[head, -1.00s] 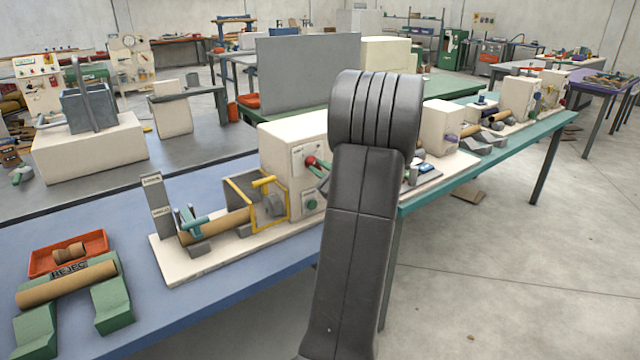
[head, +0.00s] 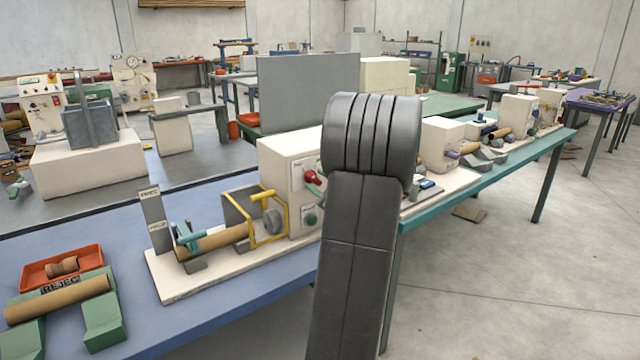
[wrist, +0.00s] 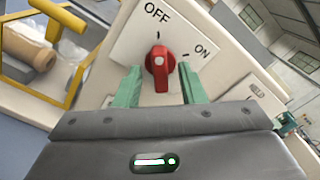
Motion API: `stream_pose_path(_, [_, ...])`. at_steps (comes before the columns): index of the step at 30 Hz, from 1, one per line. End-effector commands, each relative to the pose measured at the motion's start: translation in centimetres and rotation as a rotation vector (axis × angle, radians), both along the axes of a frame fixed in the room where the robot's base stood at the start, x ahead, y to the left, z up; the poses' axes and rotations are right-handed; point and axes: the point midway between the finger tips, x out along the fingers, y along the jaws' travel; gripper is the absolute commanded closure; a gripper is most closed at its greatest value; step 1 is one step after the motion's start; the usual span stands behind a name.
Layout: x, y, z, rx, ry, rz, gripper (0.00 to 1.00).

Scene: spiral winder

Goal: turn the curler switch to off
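The curler switch is a red knob (wrist: 160,66) on a white plate (wrist: 135,48) marked OFF at the upper left and ON at the right in the wrist view. Its grip stands roughly upright in that picture; I cannot tell for certain which mark it points to. My gripper (wrist: 160,86) is open, its two green fingers on either side of the knob's lower part, with gaps between them and it. In the head view the red knob (head: 312,178) shows on the cream machine box (head: 283,160), just left of my arm, which hides most of my gripper.
A yellow guard frame (head: 267,232) and a cardboard tube (head: 215,240) are left of the box. A green button (head: 310,219) sits below the knob. An orange tray (head: 60,267) lies at the left of the blue bench (head: 185,318). Open floor lies right.

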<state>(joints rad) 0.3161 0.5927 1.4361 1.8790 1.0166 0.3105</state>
Motion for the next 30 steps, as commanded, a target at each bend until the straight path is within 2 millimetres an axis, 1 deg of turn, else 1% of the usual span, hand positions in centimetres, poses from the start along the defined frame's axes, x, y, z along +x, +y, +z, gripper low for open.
stream_pose_path(8, [0.0,-0.1,0.0,0.001,0.0,-0.001,0.64])
stream_pose_path(11, [-0.5,-0.4,0.1,0.001,-0.001,-0.002,0.64])
stream_pose_path(14, [-1.6,-1.3,0.0,0.002,-0.001,-0.004,0.64])
stream_pose_path(24, [-7.8,-5.9,0.0,0.001,-0.001,-0.005,0.64])
stream_pose_path(27, [-9.3,-6.9,0.0,0.001,0.0,-0.004,0.64])
stream_pose_path(30, [-10.3,-7.6,0.0,0.001,-0.001,-0.003,0.64])
